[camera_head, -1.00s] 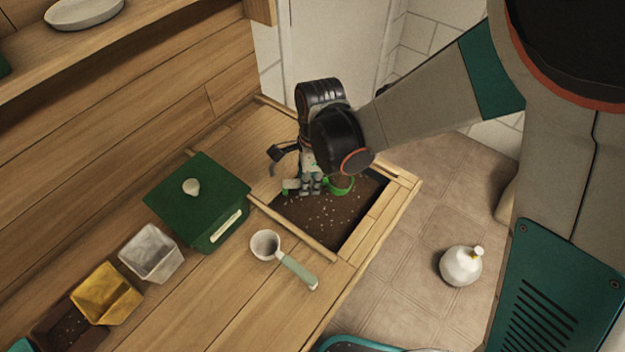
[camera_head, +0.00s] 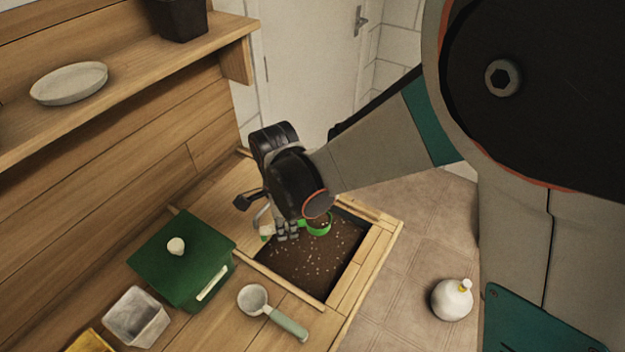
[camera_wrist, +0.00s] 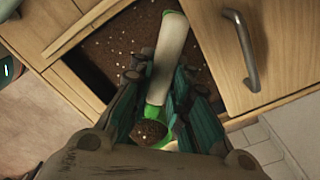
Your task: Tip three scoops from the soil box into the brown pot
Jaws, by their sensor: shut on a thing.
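My gripper (camera_head: 285,234) is shut on the scoop with the green bowl (camera_head: 318,225), over the far part of the soil box (camera_head: 286,284). In the wrist view, my gripper (camera_wrist: 160,95) holds this scoop, whose pale handle (camera_wrist: 168,58) points away over the soil. Its green bowl lies close to the camera and has brown, speckled soil (camera_wrist: 150,132) in it. The soil box is sunk in the bench and holds dark soil with pale specks. I cannot tell the exact gap between scoop and soil. The brown pot is outside both current views.
A green lidded box (camera_head: 180,262) stands left of the soil box. A white pot (camera_head: 137,318) and part of a yellow pot (camera_head: 90,343) are at lower left. Another scoop (camera_head: 272,312) lies on the bench. A shelf holds a plate (camera_head: 69,83) and a dark pot (camera_head: 178,18).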

